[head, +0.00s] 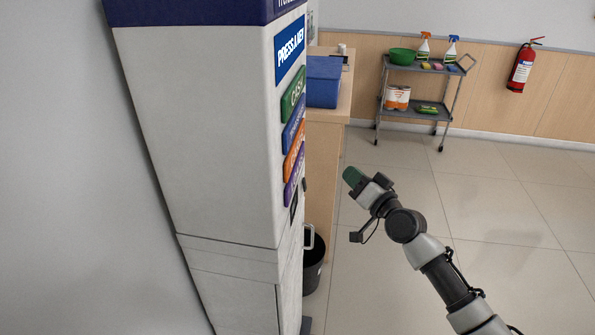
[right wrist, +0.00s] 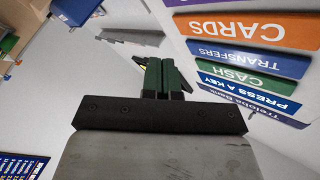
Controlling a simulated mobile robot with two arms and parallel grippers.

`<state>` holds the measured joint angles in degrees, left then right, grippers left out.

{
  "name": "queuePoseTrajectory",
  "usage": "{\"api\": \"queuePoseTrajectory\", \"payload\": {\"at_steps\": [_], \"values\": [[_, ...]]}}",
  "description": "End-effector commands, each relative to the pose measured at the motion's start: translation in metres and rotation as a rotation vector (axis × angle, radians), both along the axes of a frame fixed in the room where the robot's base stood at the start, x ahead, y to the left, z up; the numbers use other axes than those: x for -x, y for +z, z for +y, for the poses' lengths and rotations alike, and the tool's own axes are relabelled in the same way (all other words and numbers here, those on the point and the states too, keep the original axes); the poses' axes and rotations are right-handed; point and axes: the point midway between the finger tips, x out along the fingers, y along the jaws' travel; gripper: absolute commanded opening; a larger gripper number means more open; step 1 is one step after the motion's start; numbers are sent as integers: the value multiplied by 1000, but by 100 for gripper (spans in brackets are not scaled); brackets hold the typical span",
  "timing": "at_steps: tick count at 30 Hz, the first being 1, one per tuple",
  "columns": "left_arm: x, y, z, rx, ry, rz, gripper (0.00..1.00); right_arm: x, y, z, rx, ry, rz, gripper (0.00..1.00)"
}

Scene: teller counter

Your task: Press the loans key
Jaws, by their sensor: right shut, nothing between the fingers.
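A tall grey kiosk (head: 215,140) stands at the left of the head view, with a column of coloured keys on its right face. The lowest, a purple key (head: 294,178), is seen edge-on and its lettering is unreadable; a purple edge (right wrist: 195,3) shows at the top of the right wrist view. The orange CARDS key (right wrist: 250,30), blue TRANSFERS key (right wrist: 248,60) and green CASH key (right wrist: 240,80) show there upside down. My right gripper (head: 350,176) is shut and empty, with green fingertips (right wrist: 159,76). It is right of the keys and apart from them. My left gripper is out of view.
A wooden counter (head: 328,140) with a blue box (head: 323,82) stands behind the kiosk. A black bin (head: 313,265) is on the floor beside it. A trolley (head: 412,108) and fire extinguisher (head: 521,68) are at the back. The tiled floor at right is open.

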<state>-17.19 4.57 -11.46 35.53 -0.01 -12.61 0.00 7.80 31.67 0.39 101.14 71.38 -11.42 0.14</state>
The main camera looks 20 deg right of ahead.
Motion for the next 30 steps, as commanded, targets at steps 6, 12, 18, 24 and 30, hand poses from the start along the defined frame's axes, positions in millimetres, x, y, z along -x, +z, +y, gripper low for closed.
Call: {"api": "queuePoseTrajectory", "payload": {"at_steps": [6, 12, 18, 24, 30], "values": [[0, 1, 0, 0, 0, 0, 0, 0, 0, 0, 1, -1, 0, 0], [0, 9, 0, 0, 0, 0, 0, -7, 2, 10, -1, -2, 1, 0], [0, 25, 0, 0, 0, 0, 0, -21, 3, 33, -4, -1, 1, 0], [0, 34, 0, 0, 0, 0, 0, -36, 1, 57, 0, 0, 1, 0], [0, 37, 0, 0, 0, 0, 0, -44, 0, 71, 0, -2, 1, 0]]}}
